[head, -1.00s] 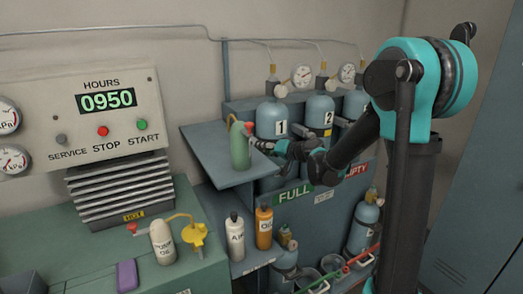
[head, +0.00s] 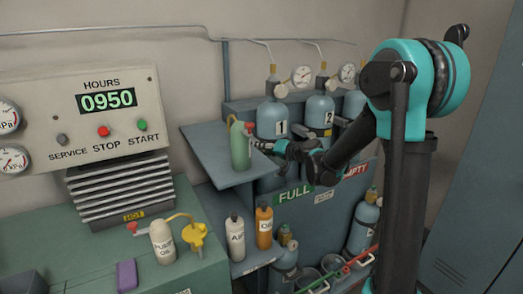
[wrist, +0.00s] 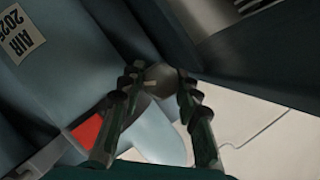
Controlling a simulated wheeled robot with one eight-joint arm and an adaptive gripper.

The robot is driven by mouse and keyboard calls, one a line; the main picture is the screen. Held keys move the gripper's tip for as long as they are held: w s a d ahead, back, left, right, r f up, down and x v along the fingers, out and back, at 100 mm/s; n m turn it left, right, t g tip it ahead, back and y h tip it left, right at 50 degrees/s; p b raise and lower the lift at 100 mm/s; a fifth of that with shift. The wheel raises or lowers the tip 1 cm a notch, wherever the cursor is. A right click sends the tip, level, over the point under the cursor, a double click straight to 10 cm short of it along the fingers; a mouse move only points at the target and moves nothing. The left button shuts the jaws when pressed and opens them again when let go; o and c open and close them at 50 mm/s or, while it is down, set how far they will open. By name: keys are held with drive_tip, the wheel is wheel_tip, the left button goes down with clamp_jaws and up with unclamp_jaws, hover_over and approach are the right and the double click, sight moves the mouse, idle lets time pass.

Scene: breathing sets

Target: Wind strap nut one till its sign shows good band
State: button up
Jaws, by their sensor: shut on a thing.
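My gripper (head: 262,146) is low in front of the blue cylinder marked 1 (head: 281,117), just right of the green bottle. In the wrist view its two ridged fingers (wrist: 159,80) are shut around a small rounded grey nut (wrist: 160,76), which looks like strap nut one. The fingers hide part of the nut. A red patch (wrist: 88,131) shows beside the left finger, but I cannot tell whether it belongs to the nut's sign. No sign reading good can be read in either view.
The green bottle (head: 239,150) stands on the grey shelf (head: 213,143) close to my gripper. Cylinder 2 (head: 319,112) stands to the right. The AIR bottle (head: 235,238) and orange OIL bottle (head: 264,226) stand lower. A FULL sign (head: 293,193) is on the rack front.

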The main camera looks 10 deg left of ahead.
drive_tip(key=m+y, duration=0.1)
drive_tip(key=m, duration=0.2)
drive_tip(key=shift+d+y, duration=0.1)
drive_tip(key=shift+y, duration=0.3)
drive_tip(key=shift+f+m+y, duration=0.1)
drive_tip(key=shift+m+y, duration=0.5)
drive_tip(key=shift+m, duration=1.1)
drive_tip(key=o, duration=0.9)
drive_tip(key=v, duration=1.2)
drive_tip(key=shift+f, duration=0.15)
